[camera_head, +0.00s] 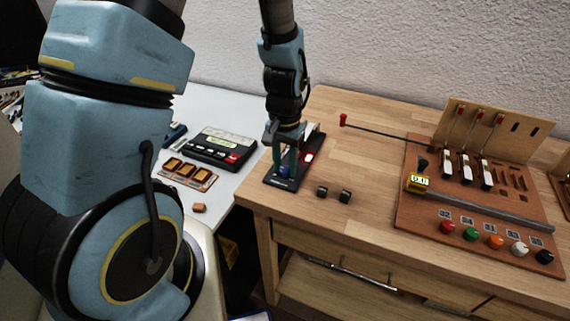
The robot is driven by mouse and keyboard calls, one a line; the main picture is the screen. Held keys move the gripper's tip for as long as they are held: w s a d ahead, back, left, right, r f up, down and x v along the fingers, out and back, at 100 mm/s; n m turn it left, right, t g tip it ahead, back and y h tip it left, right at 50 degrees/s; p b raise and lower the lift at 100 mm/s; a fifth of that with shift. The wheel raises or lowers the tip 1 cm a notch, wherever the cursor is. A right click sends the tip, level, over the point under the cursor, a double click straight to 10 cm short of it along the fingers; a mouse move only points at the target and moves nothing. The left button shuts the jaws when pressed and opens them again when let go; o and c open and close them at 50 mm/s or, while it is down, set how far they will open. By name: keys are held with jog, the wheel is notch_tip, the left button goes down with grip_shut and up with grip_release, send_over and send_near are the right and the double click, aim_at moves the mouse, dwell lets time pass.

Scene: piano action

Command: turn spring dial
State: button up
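A narrow black plate device (285,184) lies at the left end of the wooden bench, with a lit red spot (309,157) toward its right side. A small blue part, perhaps the dial (284,171), shows low between my fingers on this plate. My gripper (284,165) points down over the plate, its fingers on either side of the blue part. I cannot tell whether they press on it or stand apart from it. The fingers and wrist hide much of the device.
A brown board (420,215) with coloured knobs, levers and a small yellow display stands at the right. A red-tipped rod (385,131) reaches left from it. A black desk device (218,148) lies on the white table.

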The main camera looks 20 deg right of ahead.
aim_at(285, 168)
jog(key=o, duration=0.4)
jog(key=shift+r, duration=0.1)
notch_tip(285, 168, up, 11)
jog(key=b, duration=0.2)
dwell(0.3)
jog(key=shift+f, duration=0.2)
dwell(0.4)
